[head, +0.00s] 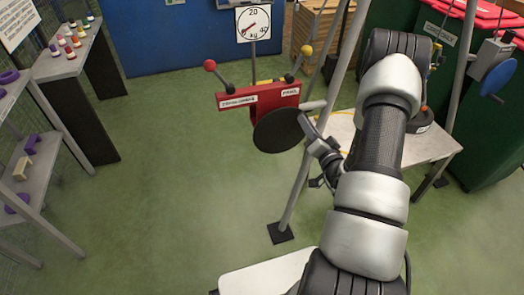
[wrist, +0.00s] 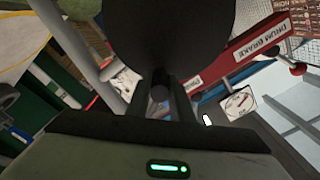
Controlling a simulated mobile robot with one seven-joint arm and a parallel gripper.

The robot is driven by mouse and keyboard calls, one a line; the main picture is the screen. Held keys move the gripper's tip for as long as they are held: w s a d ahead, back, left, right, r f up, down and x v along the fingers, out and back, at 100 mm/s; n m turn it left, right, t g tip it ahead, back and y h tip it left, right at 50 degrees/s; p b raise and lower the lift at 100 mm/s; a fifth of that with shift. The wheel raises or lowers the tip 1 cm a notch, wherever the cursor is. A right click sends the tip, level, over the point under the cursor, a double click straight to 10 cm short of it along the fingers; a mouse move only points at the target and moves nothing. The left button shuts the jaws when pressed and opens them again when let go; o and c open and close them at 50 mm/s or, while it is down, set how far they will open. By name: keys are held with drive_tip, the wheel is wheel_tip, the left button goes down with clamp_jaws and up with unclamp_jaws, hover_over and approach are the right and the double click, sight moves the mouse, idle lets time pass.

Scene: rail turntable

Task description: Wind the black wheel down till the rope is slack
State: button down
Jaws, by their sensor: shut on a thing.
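The black wheel (head: 278,131) is a dark disc at the front of a red housing (head: 255,101) marked "DRUM BRAKE" and "PAWL". In the wrist view, the wheel (wrist: 170,35) fills the top middle. My gripper (head: 314,134) is at the wheel's right side. In the wrist view, my gripper (wrist: 162,95) has its two fingers closed around the wheel's short dark handle (wrist: 159,84). A round kg dial (head: 253,23) stands behind the housing, its red needle pointing to the lower left. I cannot make out the rope clearly.
A red-knobbed lever (head: 210,65) and a yellow-knobbed lever (head: 306,50) rise from the housing. Grey poles (head: 301,184) stand close to my arm. A blue wheel (head: 498,78) hangs at the right. A pale table (head: 440,148) stands behind my arm.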

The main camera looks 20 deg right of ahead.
drive_tip(key=shift+a+r+n, duration=0.45)
drive_tip(key=shift+a+n, duration=0.05)
drive_tip(key=shift+n, duration=0.2)
drive_tip(key=shift+a+n+b, duration=0.2)
drive_tip(key=shift+n+b, duration=0.1)
drive_tip(key=shift+b, duration=0.25)
drive_tip(key=c, duration=1.4)
unclamp_jaws()
drive_tip(key=shift+r, duration=0.1)
drive_tip(key=shift+o, duration=0.2)
drive_tip(key=shift+d, duration=0.1)
drive_tip(key=shift+s, duration=0.1)
drive_tip(key=shift+s, duration=0.3)
drive_tip(key=s+b, duration=0.2)
drive_tip(key=s, duration=0.5)
drive_tip(key=shift+b, duration=0.3)
drive_tip(key=shift+s, duration=0.1)
